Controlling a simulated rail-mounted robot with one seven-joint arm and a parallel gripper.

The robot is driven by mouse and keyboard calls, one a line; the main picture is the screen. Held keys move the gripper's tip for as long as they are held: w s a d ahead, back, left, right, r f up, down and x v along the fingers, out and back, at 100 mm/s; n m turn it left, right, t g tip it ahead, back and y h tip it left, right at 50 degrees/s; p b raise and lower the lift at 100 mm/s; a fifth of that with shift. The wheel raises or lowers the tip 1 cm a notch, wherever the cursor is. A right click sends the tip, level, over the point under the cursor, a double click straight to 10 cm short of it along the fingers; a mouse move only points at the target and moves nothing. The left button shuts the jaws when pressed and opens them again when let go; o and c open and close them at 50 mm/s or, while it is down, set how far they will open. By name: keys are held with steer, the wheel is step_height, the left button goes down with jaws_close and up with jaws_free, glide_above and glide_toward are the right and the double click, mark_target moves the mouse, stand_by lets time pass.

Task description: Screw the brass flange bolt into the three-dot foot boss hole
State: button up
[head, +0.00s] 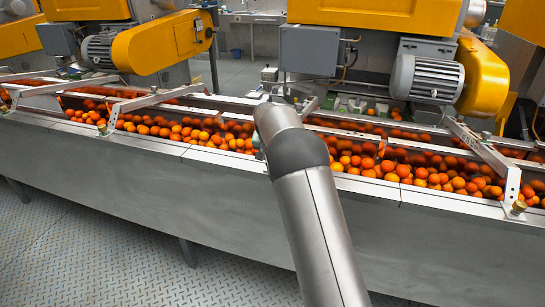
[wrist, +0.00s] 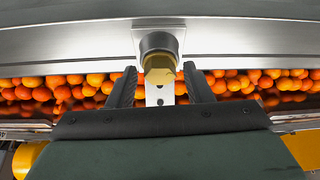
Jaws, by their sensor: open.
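The brass flange bolt (wrist: 159,75) shows in the wrist view, its yellow head between the two dark fingers of my gripper (wrist: 160,69). The fingers are open, with a gap on each side of the bolt. A dark round collar (wrist: 158,42) is directly behind the bolt head, on a square metal foot (wrist: 176,28). The hole itself and the bolt's thread are hidden, so I cannot tell how deep the bolt sits. A light strip with dark dots (wrist: 167,91) shows below the head. In the head view my arm hides the gripper and this bolt.
Oranges (head: 400,171) fill the long trough behind the metal rim (head: 225,158). Other brass bolts are at the left bracket foot (head: 102,130) and right bracket foot (head: 518,208). Motors (head: 427,78) and yellow housings (head: 484,78) stand behind. The floor at front left is clear.

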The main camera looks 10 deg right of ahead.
steer(key=shift+n+y, duration=0.3)
steer(key=shift+n, duration=0.5)
steer(key=shift+n+y, duration=0.4)
steer(key=shift+n, duration=0.5)
steer(key=shift+d+n+t+y, duration=0.15)
steer(key=shift+n+t+y, duration=0.15)
steer(key=shift+n, duration=0.6)
steer(key=c, duration=0.5)
steer(key=shift+m, duration=0.9)
steer(key=shift+c, duration=0.2)
